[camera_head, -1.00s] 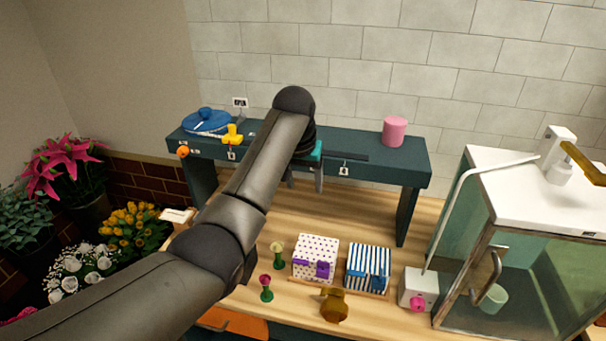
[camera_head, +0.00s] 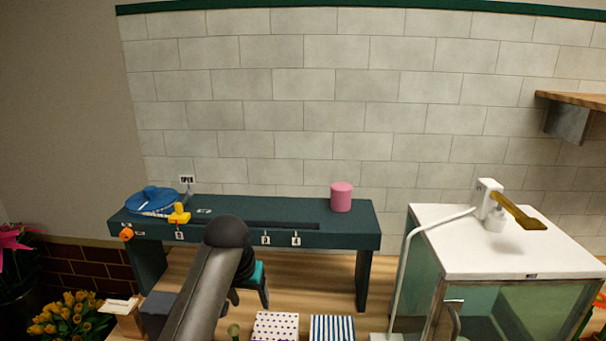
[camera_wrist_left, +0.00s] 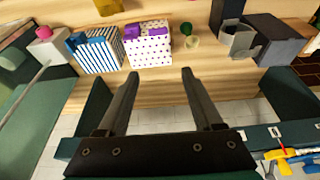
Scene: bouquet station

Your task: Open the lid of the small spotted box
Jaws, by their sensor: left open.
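The spotted box (camera_head: 275,327) is white with purple dots and is cut off by the bottom edge of the head view. In the left wrist view the spotted box (camera_wrist_left: 151,50) shows whole at the top, with purple latch parts (camera_wrist_left: 150,29); its lid looks shut. My left gripper (camera_head: 250,297) hangs over the table, left of and behind the box. In the left wrist view the left gripper (camera_wrist_left: 160,75) is open and empty. Its fingers point toward the box, apart from it as far as I can tell. My right gripper is not in view.
A blue-striped box (camera_wrist_left: 99,51) stands beside the spotted one. A green-stemmed holder (camera_wrist_left: 190,38) and dark containers (camera_wrist_left: 266,38) stand on its other side. The dark raised shelf (camera_head: 310,240) bears a pink cylinder (camera_head: 341,197). A glass cabinet (camera_head: 500,240) stands at right.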

